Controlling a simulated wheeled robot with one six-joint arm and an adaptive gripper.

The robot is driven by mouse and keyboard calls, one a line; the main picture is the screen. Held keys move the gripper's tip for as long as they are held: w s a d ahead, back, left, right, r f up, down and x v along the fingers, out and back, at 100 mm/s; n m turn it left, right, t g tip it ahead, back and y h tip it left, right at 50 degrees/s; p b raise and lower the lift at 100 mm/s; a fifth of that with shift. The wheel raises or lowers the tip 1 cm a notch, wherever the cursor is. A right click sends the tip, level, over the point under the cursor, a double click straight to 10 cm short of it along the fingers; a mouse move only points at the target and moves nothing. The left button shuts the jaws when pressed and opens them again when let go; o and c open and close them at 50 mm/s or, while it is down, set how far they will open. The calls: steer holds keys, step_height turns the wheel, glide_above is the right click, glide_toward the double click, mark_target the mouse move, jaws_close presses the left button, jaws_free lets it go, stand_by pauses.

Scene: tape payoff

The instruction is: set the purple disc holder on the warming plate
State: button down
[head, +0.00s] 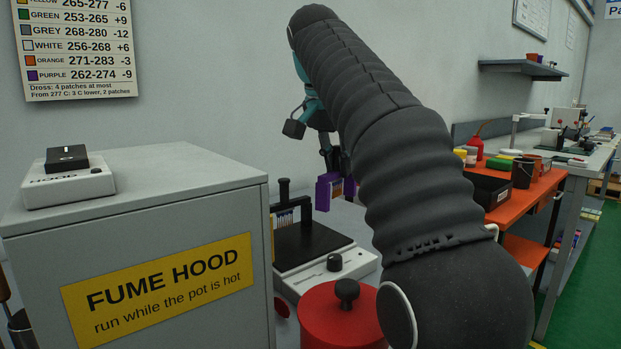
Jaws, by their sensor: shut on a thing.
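The purple disc holder (324,193) hangs from my gripper (332,160), which is shut on its top. My dark arm hides the holder's right part. The warming plate looks to be the low white unit with a black top (312,246) and a black knob, between the fume hood box and my arm. The purple holder is in the air behind and above the plate's back right side, apart from it as far as I can see. A black holder with a tall handle (284,190) stands at the plate's back left, with striped pieces in it.
A grey fume hood box (150,205) with a yellow sign fills the left front. A red pot with a black-knobbed lid (342,315) stands in front of the plate. An orange bench (525,190) with a black bin is at right.

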mark_target(322, 196)
steer(key=s+a+m, duration=0.1)
steer(key=s+a+f+m, duration=0.1)
steer(key=s+a, duration=0.1)
steer(key=s+a+m+h, duration=0.1)
steer(key=s+a, duration=0.1)
steer(key=shift+s+a+f+m+g, duration=0.15)
steer(key=shift+s+f+m+g, duration=0.15)
steer(key=shift+f+m, duration=0.1)
steer(key=shift+f+b, duration=0.4)
steer(key=shift+f, duration=1.4)
steer(key=shift+s+f, duration=0.1)
steer(key=shift+f, duration=0.3)
steer(key=shift+c, duration=2.3)
jaws_free()
steer(key=shift+r, duration=0.1)
steer(key=shift+r+p, duration=0.3)
steer(key=shift+r, duration=3.05)
